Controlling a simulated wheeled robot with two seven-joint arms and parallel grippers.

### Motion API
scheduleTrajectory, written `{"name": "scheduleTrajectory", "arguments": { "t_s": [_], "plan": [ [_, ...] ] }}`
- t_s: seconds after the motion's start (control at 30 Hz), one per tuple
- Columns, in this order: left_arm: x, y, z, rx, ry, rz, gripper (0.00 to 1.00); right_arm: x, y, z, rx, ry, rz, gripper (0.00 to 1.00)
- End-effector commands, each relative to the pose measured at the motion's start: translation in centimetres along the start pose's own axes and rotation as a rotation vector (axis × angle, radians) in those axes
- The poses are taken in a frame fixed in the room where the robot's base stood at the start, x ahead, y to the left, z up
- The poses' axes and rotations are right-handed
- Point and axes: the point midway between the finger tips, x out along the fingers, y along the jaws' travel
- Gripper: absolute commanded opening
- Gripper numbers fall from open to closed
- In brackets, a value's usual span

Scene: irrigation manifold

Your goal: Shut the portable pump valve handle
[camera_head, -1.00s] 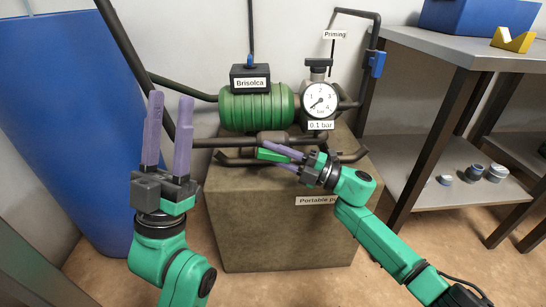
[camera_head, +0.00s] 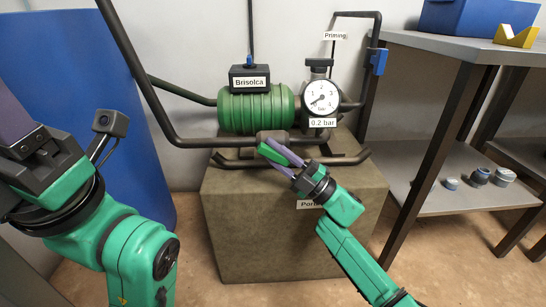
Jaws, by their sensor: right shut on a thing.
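The green valve handle (camera_head: 274,153) sits below the dark valve body (camera_head: 271,136) on the portable pump's pipe. It slants down to the right. My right gripper (camera_head: 280,155) is shut on the handle, with a purple finger on each side of it. The fingers hide part of the handle. The portable pump has a green ribbed motor (camera_head: 258,110) and a round gauge (camera_head: 320,97) labelled 0.2 bar. My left gripper (camera_head: 12,120) is at the left edge, away from the pump. Its fingers are cut off by the frame.
The pump stands on a brown block (camera_head: 290,230). A blue barrel (camera_head: 70,90) stands on the left. A metal shelf (camera_head: 440,45) on the right carries a blue bin (camera_head: 475,18), a yellow bracket (camera_head: 516,37) and small fittings (camera_head: 480,176) lower down.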

Motion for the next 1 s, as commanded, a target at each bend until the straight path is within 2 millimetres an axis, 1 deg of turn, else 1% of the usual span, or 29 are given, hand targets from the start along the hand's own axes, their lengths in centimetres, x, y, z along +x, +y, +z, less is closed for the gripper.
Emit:
{"name": "scheduleTrajectory", "arguments": {
  "t_s": [0.03,0.6,0.63,0.67,0.7,1.0],
  "plan": [
    [-0.10,0.02,-0.20,0.002,0.006,0.002,0.46,-0.14,-0.35,-0.01,0.007,0.001,0.011,0.00],
    [0.28,-0.04,-0.38,0.006,0.012,0.006,0.46,-0.05,-0.17,-0.03,0.018,0.001,0.040,0.00],
    [0.28,-0.04,-0.39,0.006,0.013,0.006,0.46,-0.05,-0.18,-0.03,0.018,0.001,0.040,0.38],
    [0.28,-0.03,-0.39,0.006,0.013,0.006,0.46,-0.04,-0.18,-0.03,0.018,0.001,0.039,0.49],
    [0.28,-0.03,-0.39,0.006,0.013,0.006,0.46,-0.04,-0.16,-0.02,0.018,0.001,0.040,0.56],
    [0.29,-0.03,-0.41,0.006,0.013,0.006,0.46,-0.01,-0.05,-0.01,0.017,0.000,0.041,0.56]
  ]
}}
